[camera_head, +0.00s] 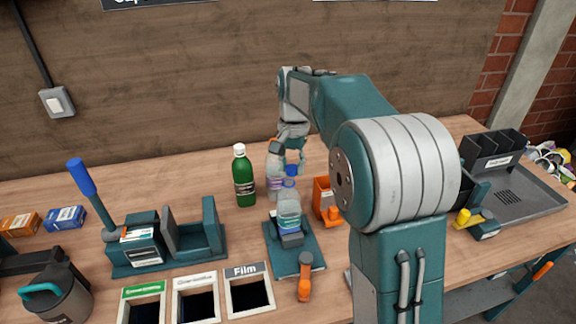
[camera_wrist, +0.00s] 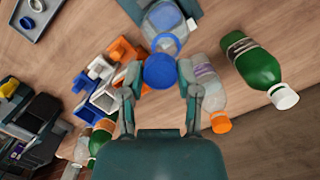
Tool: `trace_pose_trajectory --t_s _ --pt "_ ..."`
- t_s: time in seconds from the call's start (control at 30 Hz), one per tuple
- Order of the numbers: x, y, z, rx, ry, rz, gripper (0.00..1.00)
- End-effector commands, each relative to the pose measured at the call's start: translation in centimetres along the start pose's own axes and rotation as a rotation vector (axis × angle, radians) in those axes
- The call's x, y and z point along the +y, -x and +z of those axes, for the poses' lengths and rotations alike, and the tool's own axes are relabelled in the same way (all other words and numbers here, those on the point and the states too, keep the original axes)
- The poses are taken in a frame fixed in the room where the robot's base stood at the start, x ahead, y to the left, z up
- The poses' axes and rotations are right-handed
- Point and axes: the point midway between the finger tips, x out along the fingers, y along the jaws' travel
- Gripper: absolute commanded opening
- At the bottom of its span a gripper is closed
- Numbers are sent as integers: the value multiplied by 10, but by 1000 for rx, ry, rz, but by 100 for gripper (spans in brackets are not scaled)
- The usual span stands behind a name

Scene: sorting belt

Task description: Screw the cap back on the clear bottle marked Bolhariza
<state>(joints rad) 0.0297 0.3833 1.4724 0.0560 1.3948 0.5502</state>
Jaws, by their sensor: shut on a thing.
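My gripper (camera_head: 291,167) is shut on a blue cap (camera_wrist: 159,71); the cap also shows in the head view (camera_head: 292,171). A clear bottle (camera_head: 289,204) stands upright in a holder on a teal base plate (camera_head: 311,243). Its open neck with a blue ring (camera_wrist: 166,43) shows just past the cap in the wrist view. The cap looks close above the neck and apart from it. I cannot read the bottle's label.
Behind stand a green bottle with a white cap (camera_head: 243,178) and a clear bottle with an orange cap (camera_wrist: 211,85). An orange holder (camera_head: 325,199) is at the right. Labelled bins, one marked Film (camera_head: 246,270), line the front. A grey tray (camera_head: 521,190) lies far right.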

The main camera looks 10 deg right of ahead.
Motion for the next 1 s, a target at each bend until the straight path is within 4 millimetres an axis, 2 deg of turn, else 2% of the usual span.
trace_pose_trajectory --t_s 1.0 --pt "5 2 -2 1 1 2 31"
